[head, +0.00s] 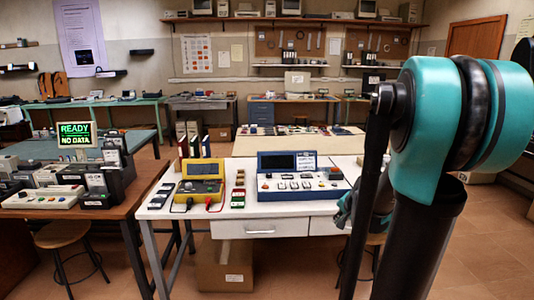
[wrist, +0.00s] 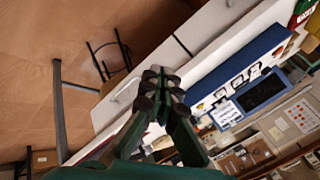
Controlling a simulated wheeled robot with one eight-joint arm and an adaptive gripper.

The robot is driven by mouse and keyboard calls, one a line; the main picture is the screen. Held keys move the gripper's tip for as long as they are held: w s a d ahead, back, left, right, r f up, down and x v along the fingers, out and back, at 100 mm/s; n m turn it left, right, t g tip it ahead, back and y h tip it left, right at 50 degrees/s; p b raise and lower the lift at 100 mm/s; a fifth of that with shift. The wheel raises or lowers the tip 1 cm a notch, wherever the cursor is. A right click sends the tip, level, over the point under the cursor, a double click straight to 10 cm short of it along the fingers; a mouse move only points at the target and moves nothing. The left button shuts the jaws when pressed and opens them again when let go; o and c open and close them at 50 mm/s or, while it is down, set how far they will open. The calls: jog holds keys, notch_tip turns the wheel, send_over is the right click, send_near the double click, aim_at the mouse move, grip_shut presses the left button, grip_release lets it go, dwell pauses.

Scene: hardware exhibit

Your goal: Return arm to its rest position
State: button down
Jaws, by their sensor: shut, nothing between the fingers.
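My gripper (wrist: 160,78) is shut and empty in the wrist view, its dark fingertips together. It shows against the edge of a white table (wrist: 120,95), and I cannot tell the distance between them. In the head view my teal and black arm fills the right side. It hides most of the gripper, and only a teal part shows beside the right end of the white table (head: 220,213). Nothing is held.
On the white table stand a blue instrument case (head: 300,188) and a yellow meter (head: 201,184) with leads. A brown table (head: 70,212) with a READY sign (head: 76,135) is at the left. Stools (head: 65,236) and a cardboard box (head: 225,265) stand below. Open floor (head: 470,245) lies at the right.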

jog(key=s+a+f+n+g, duration=0.1)
jog(key=s+a+f+n, duration=0.1)
jog(key=s, duration=0.4)
jog(key=s+a+f+n+g, duration=0.1)
jog(key=s+a+f+n, duration=0.1)
jog(key=s, duration=0.5)
jog(key=s+a+f+n+g+h, duration=0.1)
jog(key=s+a+f+n, duration=0.1)
jog(key=s+n, duration=0.4)
jog(key=shift+s+a+f, duration=0.35)
jog(key=shift+s+a, duration=0.35)
jog(key=shift+a, duration=0.2)
